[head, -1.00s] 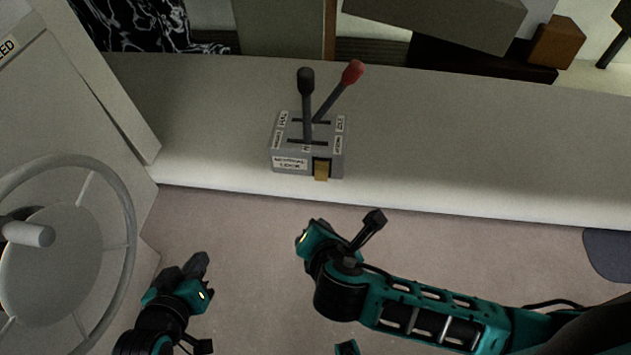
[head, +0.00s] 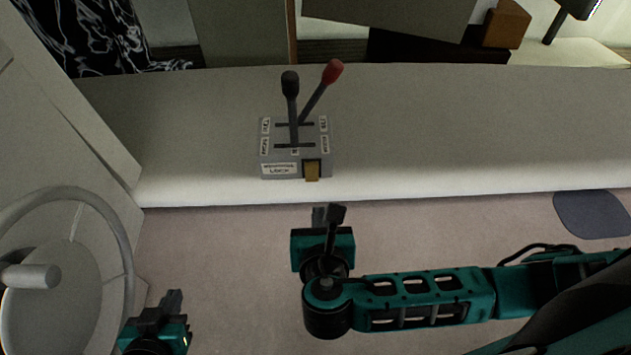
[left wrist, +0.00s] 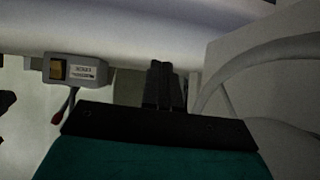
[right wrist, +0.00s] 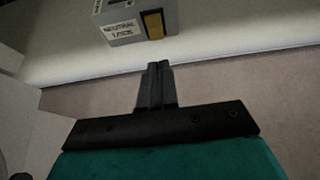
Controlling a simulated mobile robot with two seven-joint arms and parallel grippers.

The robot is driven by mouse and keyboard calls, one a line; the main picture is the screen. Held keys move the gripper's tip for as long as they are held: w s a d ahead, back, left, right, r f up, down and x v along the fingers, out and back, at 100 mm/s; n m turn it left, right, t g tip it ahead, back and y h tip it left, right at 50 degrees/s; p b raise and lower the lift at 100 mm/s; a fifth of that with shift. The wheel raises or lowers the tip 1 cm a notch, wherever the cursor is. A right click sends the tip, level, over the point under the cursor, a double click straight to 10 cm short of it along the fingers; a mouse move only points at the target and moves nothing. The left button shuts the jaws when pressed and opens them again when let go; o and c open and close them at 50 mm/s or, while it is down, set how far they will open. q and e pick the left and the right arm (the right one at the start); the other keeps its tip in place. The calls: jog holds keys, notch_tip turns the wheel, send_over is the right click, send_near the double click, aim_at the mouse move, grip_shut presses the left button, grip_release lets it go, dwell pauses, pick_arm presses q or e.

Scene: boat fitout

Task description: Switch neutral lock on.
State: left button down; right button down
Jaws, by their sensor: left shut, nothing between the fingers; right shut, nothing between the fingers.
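The grey control box (head: 268,158) sits on the pale ledge, with a black-knobbed lever (head: 291,95) and a red-knobbed lever (head: 327,80) on top. Its front face has a "NEUTRAL LOCK" label (head: 279,169) and a yellow rocker switch (head: 312,171) in a dark frame. My right gripper (head: 319,214) is shut and empty, just in front of and below the switch. In the right wrist view the switch (right wrist: 153,25) is ahead of the shut fingers (right wrist: 158,68), apart from them. My left gripper (head: 174,298) is shut and empty, low at the left. The left wrist view also shows the switch (left wrist: 58,71).
A steering wheel (head: 122,240) stands at the left beside a white console. The ledge (head: 450,130) is clear to the right of the box. A dark pad (head: 593,214) lies on the floor at the right. A brown block (head: 506,24) is at the back.

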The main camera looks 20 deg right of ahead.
aim_at(316, 177)
jog(key=b+x, duration=0.2)
jog(key=x, duration=1.2)
jog(key=shift+f+b, duration=0.1)
jog(key=shift+b, duration=0.25)
jog(key=shift+s, duration=0.1)
